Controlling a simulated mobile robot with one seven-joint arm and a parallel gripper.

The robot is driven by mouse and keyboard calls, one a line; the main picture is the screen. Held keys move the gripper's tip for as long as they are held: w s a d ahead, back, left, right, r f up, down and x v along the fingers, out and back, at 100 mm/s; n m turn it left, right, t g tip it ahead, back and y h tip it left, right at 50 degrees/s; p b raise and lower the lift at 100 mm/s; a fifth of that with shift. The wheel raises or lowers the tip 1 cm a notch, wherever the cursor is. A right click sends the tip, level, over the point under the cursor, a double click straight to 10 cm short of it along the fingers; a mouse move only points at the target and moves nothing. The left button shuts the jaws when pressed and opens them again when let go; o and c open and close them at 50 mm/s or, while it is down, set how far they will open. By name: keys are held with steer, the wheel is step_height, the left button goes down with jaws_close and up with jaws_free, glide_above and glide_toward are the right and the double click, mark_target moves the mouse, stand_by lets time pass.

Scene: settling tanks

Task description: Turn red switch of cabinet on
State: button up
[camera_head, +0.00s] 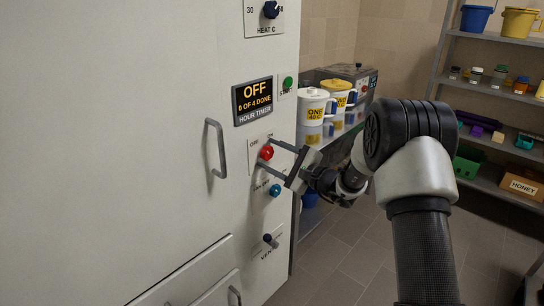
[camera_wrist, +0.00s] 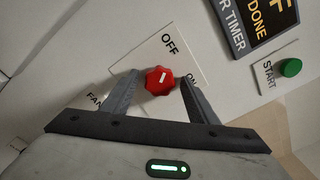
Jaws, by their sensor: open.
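The white cabinet (camera_head: 120,130) fills the left of the head view. Its red switch (camera_head: 266,152) is a round knob on a white plate marked OFF on one side; in the wrist view the red switch (camera_wrist: 159,81) shows a white mark, pointing roughly toward the OFF label, with ON at the right partly hidden by a finger. My gripper (camera_head: 268,153) is at the cabinet front with its fingers apart, one on each side of the switch. In the wrist view my gripper (camera_wrist: 160,88) shows gaps between both fingers and the knob.
A display (camera_head: 252,101) reads OFF, 0 of 4 done, above the switch, beside a green START button (camera_head: 288,83). A blue knob (camera_head: 275,190) and a vent lever (camera_head: 268,239) sit below. A cabinet handle (camera_head: 215,148) is left. Shelves with containers (camera_head: 500,90) stand at right.

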steer(key=c, duration=1)
steer(key=shift+c, duration=0.2)
steer(key=shift+m, duration=0.4)
steer(key=m+p, duration=0.1)
steer(key=m, duration=0.1)
steer(key=shift+r+m, duration=0.1)
steer(key=shift+m, duration=0.3)
steer(key=m+p, duration=0.2)
steer(key=m, duration=0.1)
steer(key=shift+d+m, duration=0.1)
steer(key=shift+m, duration=0.2)
steer(key=m+p, duration=0.2)
steer(key=m, duration=0.1)
steer(key=shift+m, duration=0.3)
steer(key=shift+m+p, duration=1.25)
steer(key=shift+m, duration=0.25)
